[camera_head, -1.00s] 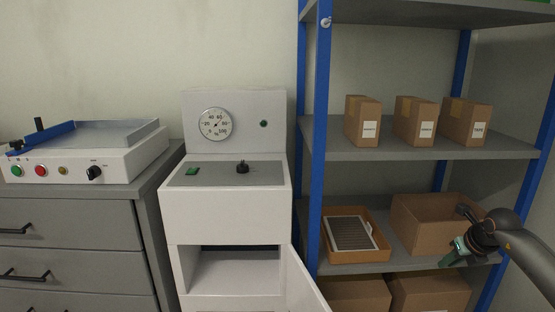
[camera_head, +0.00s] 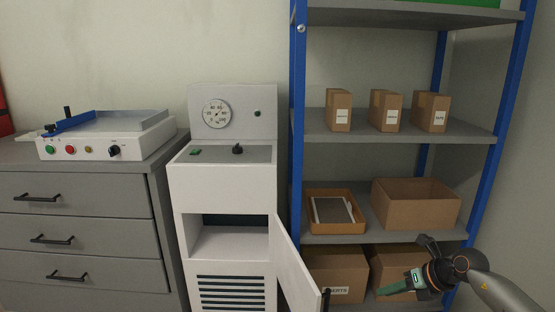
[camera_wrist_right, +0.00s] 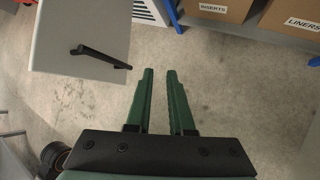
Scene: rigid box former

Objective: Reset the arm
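My right gripper (camera_head: 384,290) is at the lower right of the head view, in front of the bottom shelf boxes, its green fingers pointing left. In the right wrist view both green fingers (camera_wrist_right: 160,72) show with a narrow gap between them, bare floor beyond and nothing held. The right arm comes in from the right edge. My left gripper is not in view.
The white cabinet (camera_head: 222,185) has its door (camera_head: 296,262) swung open, near my right gripper; its handle (camera_wrist_right: 100,57) shows in the wrist view. The blue-post shelf (camera_head: 400,139) holds several boxes. A drawer unit (camera_head: 80,215) stands left. Floor (camera_wrist_right: 210,70) below the gripper is clear.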

